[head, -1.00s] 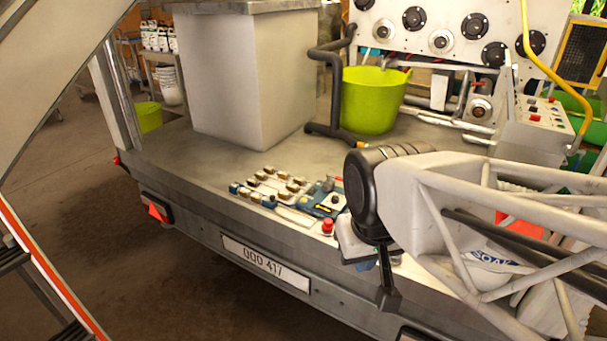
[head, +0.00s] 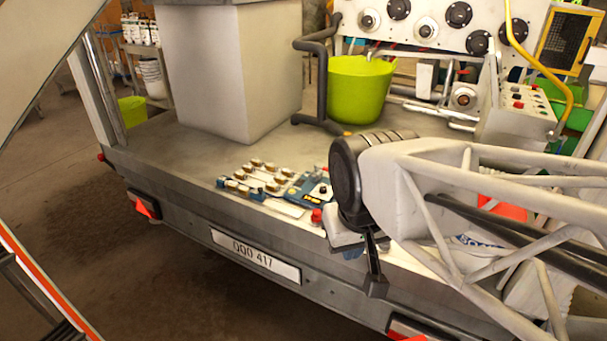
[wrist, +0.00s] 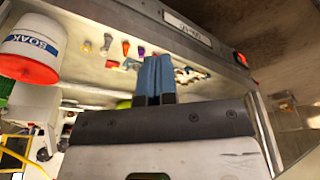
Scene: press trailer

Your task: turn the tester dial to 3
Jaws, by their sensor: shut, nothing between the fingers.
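The tester appears to be the blue unit (head: 309,190) on the trailer bed near its rear edge, with a small dark round knob on its face; the dial's setting is too small to read. My arm's end stands just to its right in the head view and may cover part of it. My gripper (head: 352,253) shows there only as a bit of blue below the arm's end, near the bed's edge. In the wrist view the two blue fingers of my gripper (wrist: 153,80) are together and empty. They hide part of the bed behind them.
Several brass-and-blue valve fittings (head: 260,180) lie left of the tester. A red button (head: 316,215) sits near the bed's edge. A white SOAK bucket (wrist: 33,50) shows in the wrist view.

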